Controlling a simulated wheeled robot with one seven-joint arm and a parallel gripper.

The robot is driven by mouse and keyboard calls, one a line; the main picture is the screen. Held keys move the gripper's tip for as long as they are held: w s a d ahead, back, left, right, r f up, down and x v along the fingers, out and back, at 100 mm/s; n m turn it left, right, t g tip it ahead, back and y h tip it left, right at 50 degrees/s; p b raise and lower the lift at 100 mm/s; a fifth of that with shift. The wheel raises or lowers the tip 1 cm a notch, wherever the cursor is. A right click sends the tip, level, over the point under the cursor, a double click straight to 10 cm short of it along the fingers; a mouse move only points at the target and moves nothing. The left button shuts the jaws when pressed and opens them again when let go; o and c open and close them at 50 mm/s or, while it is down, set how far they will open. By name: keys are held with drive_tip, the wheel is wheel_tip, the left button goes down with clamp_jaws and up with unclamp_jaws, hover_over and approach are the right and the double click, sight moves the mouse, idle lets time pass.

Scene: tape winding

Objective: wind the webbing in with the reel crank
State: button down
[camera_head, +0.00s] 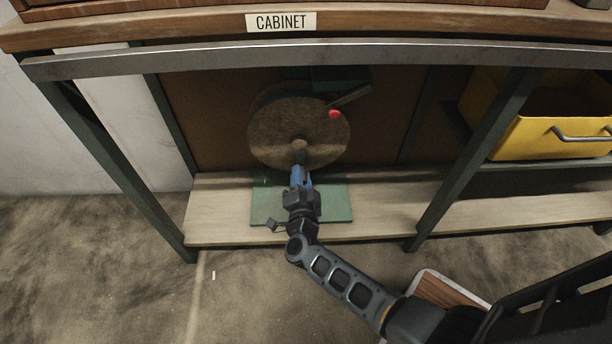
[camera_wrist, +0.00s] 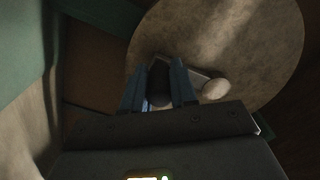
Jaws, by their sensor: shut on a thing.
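A round brown reel disc (camera_head: 275,118) stands upright on the cabinet's lower shelf, with a hub (camera_head: 299,148) at its middle. My gripper (camera_head: 299,176) is low in front of the disc, its blue fingers reaching up towards the hub. In the wrist view, the disc (camera_wrist: 265,45) fills the upper right. The crank's metal arm (camera_wrist: 195,78) runs beside a pale rounded knob (camera_wrist: 215,89). My gripper (camera_wrist: 158,90) is shut on the crank's dark handle, which lies largely hidden between its fingers. I cannot make out the webbing.
A green base plate (camera_head: 335,203) lies under the reel on the pale wooden shelf (camera_head: 220,215). A grey lever (camera_head: 350,96) and a red ball (camera_head: 334,114) show at the disc's upper right. Cabinet posts (camera_head: 480,155) stand on both sides. A yellow bin (camera_head: 545,140) is at right.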

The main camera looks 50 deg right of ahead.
drive_tip(key=shift+w+a+r, duration=0.2)
drive_tip(key=shift+w, duration=0.1)
drive_tip(key=c, duration=0.9)
unclamp_jaws()
drive_tip(key=shift+s, duration=0.1)
drive_tip(key=shift+p+v, duration=1)
drive_tip(key=shift+v, duration=2.85)
drive_tip(key=shift+f, duration=0.1)
